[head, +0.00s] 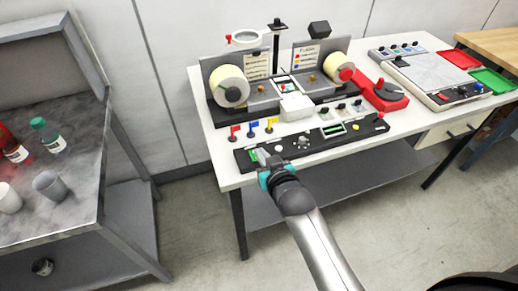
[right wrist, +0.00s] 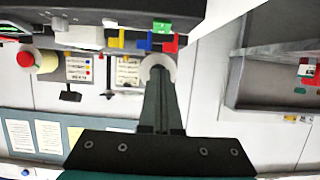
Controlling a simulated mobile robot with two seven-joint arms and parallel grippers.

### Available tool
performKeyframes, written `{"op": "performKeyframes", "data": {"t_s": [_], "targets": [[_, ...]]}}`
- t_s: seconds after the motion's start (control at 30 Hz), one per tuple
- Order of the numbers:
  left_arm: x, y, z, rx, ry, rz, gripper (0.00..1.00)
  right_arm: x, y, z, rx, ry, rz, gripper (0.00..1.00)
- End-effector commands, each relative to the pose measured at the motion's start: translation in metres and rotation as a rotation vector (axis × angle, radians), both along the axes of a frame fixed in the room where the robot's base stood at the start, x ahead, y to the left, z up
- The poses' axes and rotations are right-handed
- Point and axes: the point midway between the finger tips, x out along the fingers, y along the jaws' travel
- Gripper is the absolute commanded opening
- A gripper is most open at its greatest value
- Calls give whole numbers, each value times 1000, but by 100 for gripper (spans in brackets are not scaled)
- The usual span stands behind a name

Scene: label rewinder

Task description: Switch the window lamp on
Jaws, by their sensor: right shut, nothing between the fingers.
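The label rewinder (head: 300,88) stands on a white bench, with two cream label rolls and a small window-like lit panel (head: 288,86) between them. A black control strip (head: 318,142) runs along its front, with a green switch-like part at the left end, knobs and a green display. Which control belongs to the window lamp cannot be told. My right gripper (head: 262,157) is shut and empty at the strip's left end, its tip close to the green part (right wrist: 163,27). Whether they touch is unclear. The shut fingers (right wrist: 160,85) show in the right wrist view. My left gripper is out of view.
Red, blue and yellow flag-shaped pieces (head: 252,129) stand just behind the strip. A red device (head: 382,94) and a scale-like unit (head: 430,75) are to the right. A grey shelf stand (head: 75,190) with cups and bottles is at the left, with floor between.

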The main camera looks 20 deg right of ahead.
Motion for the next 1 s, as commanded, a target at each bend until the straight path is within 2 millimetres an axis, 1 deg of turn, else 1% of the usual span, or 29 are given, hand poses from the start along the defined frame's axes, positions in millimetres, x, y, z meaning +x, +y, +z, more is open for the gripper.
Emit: {"op": "performKeyframes", "data": {"t_s": [0.03, 0.2, 0.4, 0.5, 0.63, 1.0], "targets": [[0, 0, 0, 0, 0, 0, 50, -10, 0, 0, -1, 1, 0, 0], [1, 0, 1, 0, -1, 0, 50, -39, -1, 3, -2, 1, 1, 0], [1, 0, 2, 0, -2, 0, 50, -65, -2, 7, -2, 1, 1, 0], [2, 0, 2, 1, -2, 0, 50, -73, -3, 8, -2, -1, 1, 0], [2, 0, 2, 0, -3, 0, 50, -78, -3, 9, -2, -2, 1, 0], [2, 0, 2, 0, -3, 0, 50, -79, -3, 10, -2, -2, 1, 0]]}}
